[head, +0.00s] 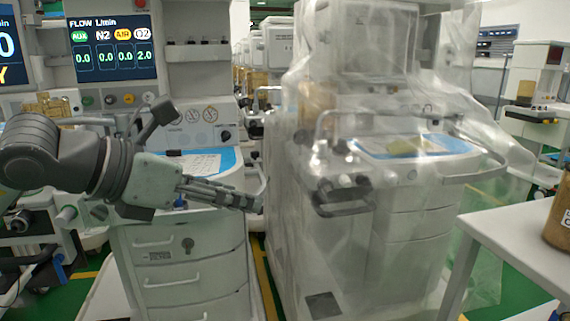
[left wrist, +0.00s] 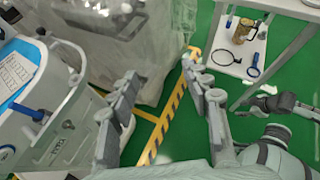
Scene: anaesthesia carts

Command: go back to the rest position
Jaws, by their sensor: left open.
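My left gripper (head: 258,203) reaches in from the left in the head view, in front of the near anaesthesia cart (head: 185,262) and above its drawers. Its fingers point right, towards the wrapped cart. The right gripper does not show in the head view.
A cart under clear plastic (head: 400,210) stands just right of the left gripper. A white table (head: 520,235) with a brown jar (head: 560,215) stands at the right. The near cart's top carries a blue-edged paper (head: 200,163). Green floor with yellow-black tape (left wrist: 165,120) lies between.

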